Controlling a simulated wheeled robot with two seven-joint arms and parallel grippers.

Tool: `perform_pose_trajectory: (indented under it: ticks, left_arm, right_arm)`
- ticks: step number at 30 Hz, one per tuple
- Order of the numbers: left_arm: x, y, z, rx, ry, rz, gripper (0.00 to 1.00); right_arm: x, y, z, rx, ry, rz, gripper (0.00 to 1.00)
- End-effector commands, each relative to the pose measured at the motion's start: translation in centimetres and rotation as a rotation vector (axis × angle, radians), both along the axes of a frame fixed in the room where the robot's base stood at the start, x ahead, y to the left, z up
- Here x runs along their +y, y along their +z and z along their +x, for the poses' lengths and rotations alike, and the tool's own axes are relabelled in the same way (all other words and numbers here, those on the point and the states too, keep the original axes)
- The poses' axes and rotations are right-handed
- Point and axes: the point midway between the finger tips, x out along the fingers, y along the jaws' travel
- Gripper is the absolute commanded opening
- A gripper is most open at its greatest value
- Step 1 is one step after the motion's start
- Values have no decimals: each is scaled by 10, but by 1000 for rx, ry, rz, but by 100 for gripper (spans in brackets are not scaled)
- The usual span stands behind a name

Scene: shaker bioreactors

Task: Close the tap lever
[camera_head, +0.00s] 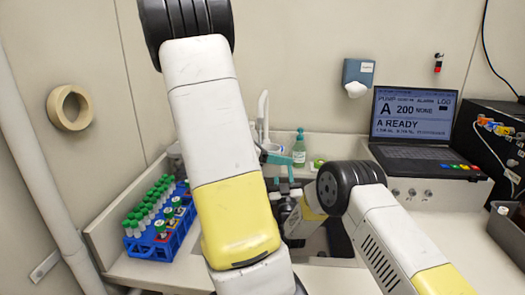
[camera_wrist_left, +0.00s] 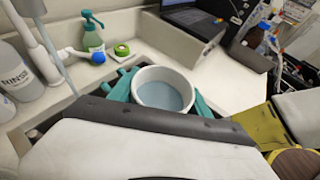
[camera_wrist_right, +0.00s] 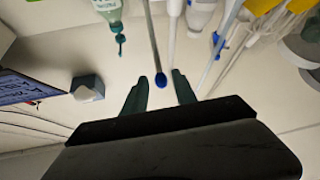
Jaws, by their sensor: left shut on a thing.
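The white tap stands by the back wall in the head view (camera_head: 262,110) and shows at the left of the left wrist view. Its lever has a blue end (camera_wrist_right: 160,80), which sits between the spread fingers of my right gripper (camera_wrist_right: 159,91) in the right wrist view. Those fingers are open and apart from it. My left gripper (camera_wrist_left: 165,93) is shut on a white beaker (camera_wrist_left: 149,73), with its teal fingers on either side. The beaker's inside looks pale blue. In the head view my left arm hides the beaker and part of the basin.
A green soap bottle (camera_head: 299,150) stands behind the basin. A blue rack (camera_head: 158,243) of green-capped tubes is at the left. A laptop (camera_head: 412,118) stands at the back right. White bottles (camera_wrist_left: 15,70) are close to the tap.

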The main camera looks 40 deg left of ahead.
Motion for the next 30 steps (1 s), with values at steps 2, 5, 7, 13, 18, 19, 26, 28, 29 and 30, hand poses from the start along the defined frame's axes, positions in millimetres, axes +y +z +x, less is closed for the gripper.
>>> perform_pose_trajectory:
  ticks: [2,5,7,13,18,19,26,28,29,30]
  left_arm:
    - [0,0,0,0,0,0,18]
    - [0,0,0,0,0,0,18]
    - [0,0,0,0,0,0,18]
    - [0,0,0,0,0,0,18]
    - [0,0,0,0,0,0,18]
    - [0,0,0,0,0,0,18]
    - [0,0,0,0,0,0,18]
    - [0,0,0,0,0,0,18]
    - [0,0,0,0,0,0,18]
    - [0,0,0,0,0,0,18]
  right_arm:
    - [0,0,0,0,0,0,33]
    - [0,2,-1,7,-1,-4,33]
    - [-2,5,-2,30,-8,-18,33]
    - [-9,10,-11,115,-21,-72,33]
    - [-3,13,-3,129,-24,-81,33]
    - [-1,15,0,129,-23,-82,33]
    - [26,33,34,126,-23,-79,33]
    - [34,38,44,126,-24,-80,33]
    - [37,40,48,126,-23,-81,33]
    - [41,43,53,126,-24,-80,33]
